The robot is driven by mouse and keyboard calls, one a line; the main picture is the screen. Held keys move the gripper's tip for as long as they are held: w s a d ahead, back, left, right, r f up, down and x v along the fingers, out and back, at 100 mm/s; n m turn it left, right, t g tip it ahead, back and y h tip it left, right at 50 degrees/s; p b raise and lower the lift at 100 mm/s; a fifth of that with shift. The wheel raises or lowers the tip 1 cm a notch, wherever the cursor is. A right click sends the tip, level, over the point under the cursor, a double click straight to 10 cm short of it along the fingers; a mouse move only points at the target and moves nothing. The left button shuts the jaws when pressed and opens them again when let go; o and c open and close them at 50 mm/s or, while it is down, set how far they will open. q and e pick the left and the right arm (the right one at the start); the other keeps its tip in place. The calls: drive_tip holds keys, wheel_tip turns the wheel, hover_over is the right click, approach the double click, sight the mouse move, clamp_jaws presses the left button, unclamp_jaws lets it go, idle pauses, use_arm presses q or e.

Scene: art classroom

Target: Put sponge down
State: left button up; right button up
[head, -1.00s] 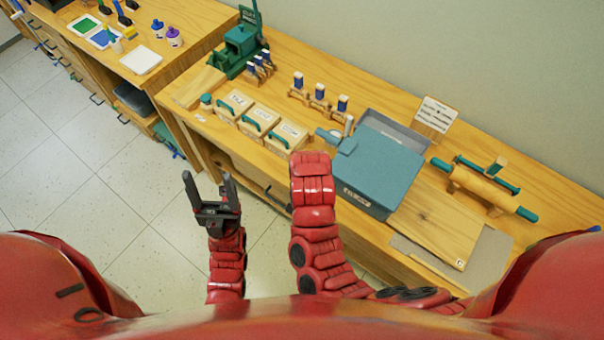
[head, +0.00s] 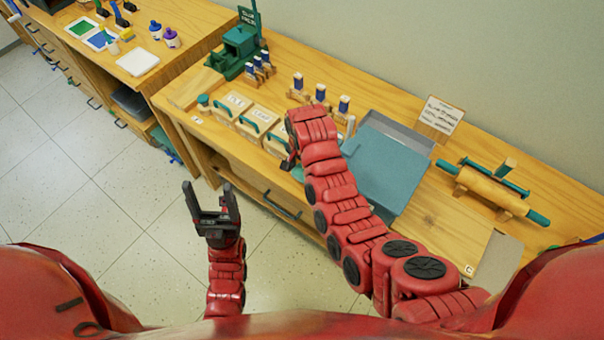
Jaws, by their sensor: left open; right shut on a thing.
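My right gripper (head: 290,161) is mostly hidden under its own red arm, at the front edge of the long wooden counter (head: 216,146), beside the lidded boxes. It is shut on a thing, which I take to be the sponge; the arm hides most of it. A small pale teal patch (head: 298,173) shows just below the gripper, and I cannot tell whether it is part of the held thing. My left gripper (head: 208,196) is open and empty, pointing up above the floor in front of the counter.
Several lidded wooden boxes (head: 232,107) stand left of the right gripper. A blue-teal case (head: 385,172) lies to its right, with a rolling pin (head: 490,191) beyond. Stamps (head: 320,93) stand behind. A green press (head: 238,48) is farther left. The floor (head: 105,205) is clear.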

drive_tip(key=shift+w, duration=0.4)
drive_tip(key=shift+f+p, duration=0.2)
drive_tip(key=shift+p, duration=0.3)
wheel_tip(320, 180, down, 2)
drive_tip(key=shift+p, duration=0.5)
drive_tip(key=shift+f, duration=0.6)
drive_tip(key=shift+f, duration=0.1)
drive_tip(key=shift+f, duration=0.15)
drive_tip(key=o, duration=1.4)
